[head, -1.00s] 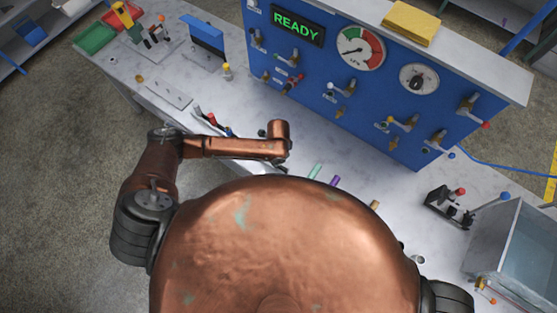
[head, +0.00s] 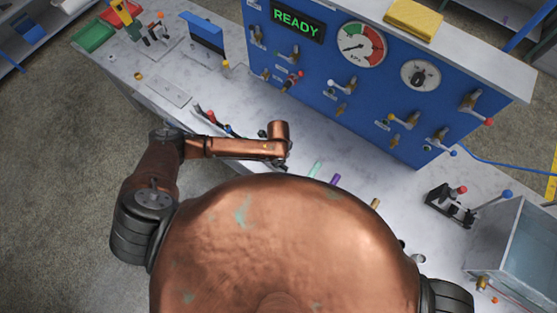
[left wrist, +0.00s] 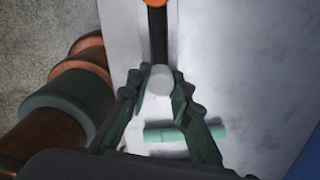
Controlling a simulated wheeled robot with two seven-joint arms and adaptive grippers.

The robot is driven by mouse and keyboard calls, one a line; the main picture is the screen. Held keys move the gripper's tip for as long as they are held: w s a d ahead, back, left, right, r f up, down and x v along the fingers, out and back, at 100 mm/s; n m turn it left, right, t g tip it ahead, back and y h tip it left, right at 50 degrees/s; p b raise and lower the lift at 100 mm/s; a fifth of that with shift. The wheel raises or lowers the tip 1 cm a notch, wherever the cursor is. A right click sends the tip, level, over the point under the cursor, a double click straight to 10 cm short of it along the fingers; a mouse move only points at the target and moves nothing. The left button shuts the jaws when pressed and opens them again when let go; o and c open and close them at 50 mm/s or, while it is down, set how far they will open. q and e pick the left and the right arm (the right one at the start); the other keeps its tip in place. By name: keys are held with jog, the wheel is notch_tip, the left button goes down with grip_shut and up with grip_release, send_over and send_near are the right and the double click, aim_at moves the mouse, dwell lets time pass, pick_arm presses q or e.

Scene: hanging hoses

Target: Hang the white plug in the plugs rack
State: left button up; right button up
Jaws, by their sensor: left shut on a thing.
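In the left wrist view my left gripper (left wrist: 160,90) is shut on the white plug (left wrist: 160,78), whose round white end shows between the two fingertips. A dark rod with an orange end runs up the picture beyond the plug; I cannot tell whether they touch. In the head view my left forearm reaches over the bench's near edge, and its gripper and the plug are hidden there. My right gripper is in neither view. I cannot tell for sure which fixture is the plugs rack.
A blue panel (head: 345,105) with valves and gauges stands along the bench (head: 180,75). A teal cylinder (left wrist: 185,133) lies below the fingertips in the wrist view. Several coloured tools lie near my forearm.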

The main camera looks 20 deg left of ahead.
pick_arm(q)
jog(key=shift+f, duration=0.25)
jog(key=o, duration=1.1)
notch_tip(320, 180, up, 12)
jog(key=shift+r, duration=0.1)
jog(key=shift+d, duration=0.1)
